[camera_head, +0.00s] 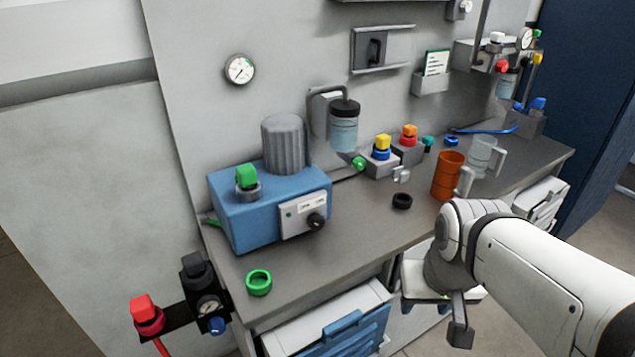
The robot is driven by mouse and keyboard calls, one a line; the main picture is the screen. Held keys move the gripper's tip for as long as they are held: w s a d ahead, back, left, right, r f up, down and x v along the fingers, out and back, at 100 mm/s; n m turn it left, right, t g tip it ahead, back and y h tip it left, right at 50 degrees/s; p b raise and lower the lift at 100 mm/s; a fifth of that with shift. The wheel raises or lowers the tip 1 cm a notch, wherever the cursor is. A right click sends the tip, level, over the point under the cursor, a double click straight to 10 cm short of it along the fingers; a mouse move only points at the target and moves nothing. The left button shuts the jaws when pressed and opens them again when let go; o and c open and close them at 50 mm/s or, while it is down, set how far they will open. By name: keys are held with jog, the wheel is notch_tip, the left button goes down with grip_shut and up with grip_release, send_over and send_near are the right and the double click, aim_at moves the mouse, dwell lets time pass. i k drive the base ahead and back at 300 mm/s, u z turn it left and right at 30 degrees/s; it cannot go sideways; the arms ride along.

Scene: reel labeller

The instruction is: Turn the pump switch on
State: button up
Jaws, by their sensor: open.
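The pump is a blue box (232,212) with a ribbed grey motor (284,145) on top, standing at the near left of the bench. A white panel on its front carries a green spot and a black rotary switch knob (316,221). The knob's exact angle is too small to read. My gripper (436,312) is open and hangs at the lower middle, in front of the bench edge, to the right of and below the switch. It touches neither pump nor switch. The wrist hides part of the gripper.
A green ring (259,282) and black ring (402,201) lie on the grey bench (360,228). An orange cup (447,175) and clear jug (484,157) stand right. Valves and a gauge (208,307) jut out at lower left. An open drawer (335,322) sits below the pump.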

aim_at(316, 221)
jog(key=z, duration=0.9)
jog(key=k, duration=1.1)
jog(key=u, duration=1.25)
jog(key=i, duration=1)
jog(key=u, duration=0.1)
